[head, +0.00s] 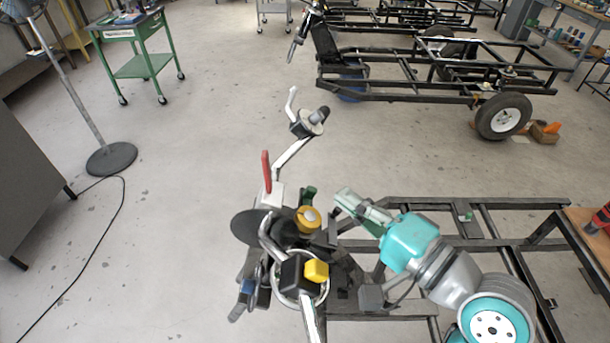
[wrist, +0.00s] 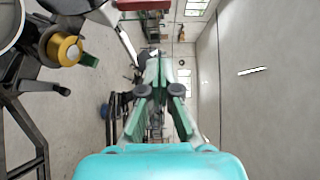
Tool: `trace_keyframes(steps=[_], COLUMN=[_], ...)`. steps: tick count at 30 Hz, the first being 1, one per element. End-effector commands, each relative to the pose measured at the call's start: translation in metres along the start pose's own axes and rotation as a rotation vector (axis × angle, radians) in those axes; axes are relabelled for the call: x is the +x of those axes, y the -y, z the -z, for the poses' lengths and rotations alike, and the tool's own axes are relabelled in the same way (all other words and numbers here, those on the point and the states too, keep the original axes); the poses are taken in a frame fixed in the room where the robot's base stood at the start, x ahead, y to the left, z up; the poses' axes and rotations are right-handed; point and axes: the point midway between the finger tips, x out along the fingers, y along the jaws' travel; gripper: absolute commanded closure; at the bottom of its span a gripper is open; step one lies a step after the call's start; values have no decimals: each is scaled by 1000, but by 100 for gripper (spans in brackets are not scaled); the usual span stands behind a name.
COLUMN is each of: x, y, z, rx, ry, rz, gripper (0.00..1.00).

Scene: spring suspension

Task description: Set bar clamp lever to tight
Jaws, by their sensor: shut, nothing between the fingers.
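A red lever (head: 266,170) stands nearly upright on a pale block (head: 271,195) on the steering-bar assembly in the head view; it appears to be the clamp lever. A red part at the top edge of the wrist view (wrist: 143,4) may be the same lever, cut off by the frame. My gripper (head: 345,196) is shut and empty. It is to the right of the lever and apart from it, close to the yellow-capped part. In the wrist view its fingers (wrist: 163,70) point away from the camera with nothing between them.
A yellow-capped cylinder (head: 308,218) sits between my gripper and the lever; it also shows in the wrist view (wrist: 64,49). A yellow block (head: 316,271) and bent bars crowd nearby. The black frame (head: 480,201) lies under my arm. Floor left of the assembly is mostly clear.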

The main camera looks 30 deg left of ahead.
Motion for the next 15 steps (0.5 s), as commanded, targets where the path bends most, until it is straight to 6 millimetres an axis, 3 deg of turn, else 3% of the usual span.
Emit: trace_keyframes(steps=[5, 15], x=[21, 84], y=[0, 0], z=[-1, -1], rx=[0, 0], ry=[4, 2], rz=[-1, 0], gripper=[100, 100])
